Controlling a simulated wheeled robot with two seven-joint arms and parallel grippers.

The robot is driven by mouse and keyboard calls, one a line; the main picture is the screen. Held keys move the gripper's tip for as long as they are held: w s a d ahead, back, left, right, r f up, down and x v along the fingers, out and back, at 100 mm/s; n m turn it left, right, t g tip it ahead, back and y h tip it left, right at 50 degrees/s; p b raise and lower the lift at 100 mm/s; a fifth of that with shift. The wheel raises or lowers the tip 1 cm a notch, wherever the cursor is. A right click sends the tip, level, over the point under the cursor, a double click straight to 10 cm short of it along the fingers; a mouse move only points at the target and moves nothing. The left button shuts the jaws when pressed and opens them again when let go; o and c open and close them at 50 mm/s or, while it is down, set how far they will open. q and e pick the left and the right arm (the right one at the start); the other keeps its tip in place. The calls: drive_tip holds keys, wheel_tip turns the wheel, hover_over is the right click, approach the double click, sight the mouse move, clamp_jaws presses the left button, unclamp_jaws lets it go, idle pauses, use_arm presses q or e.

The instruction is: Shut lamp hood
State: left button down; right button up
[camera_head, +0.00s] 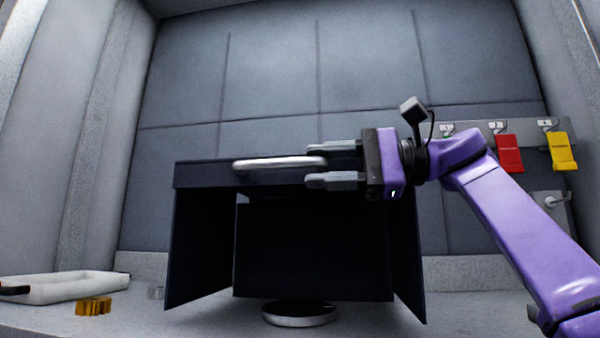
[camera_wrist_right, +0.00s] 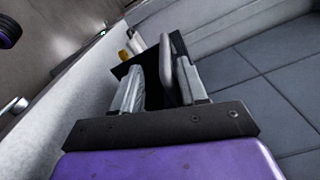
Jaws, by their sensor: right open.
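The lamp hood (camera_head: 205,175) is a dark box shape with side panels and an open front below its top front edge. A pale bar handle (camera_head: 275,163) runs along that top edge. My right gripper (camera_head: 325,165) is open at the right end of the handle, its fingers at about handle height. In the right wrist view the handle (camera_wrist_right: 167,50) shows between the two fingers (camera_wrist_right: 160,85), nearer the right-hand one. Whether a finger touches it I cannot tell. My left gripper is not in view.
A round disc with a pale rim (camera_head: 300,316) lies under the hood. At the left are a white tray (camera_head: 75,287) and a yellow-brown toothed part (camera_head: 94,306). Red (camera_head: 509,153) and yellow (camera_head: 562,151) hanging pieces are on the right wall rail.

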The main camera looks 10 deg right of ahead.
drive_tip(key=v, duration=0.6)
drive_tip(key=shift+d, duration=0.25)
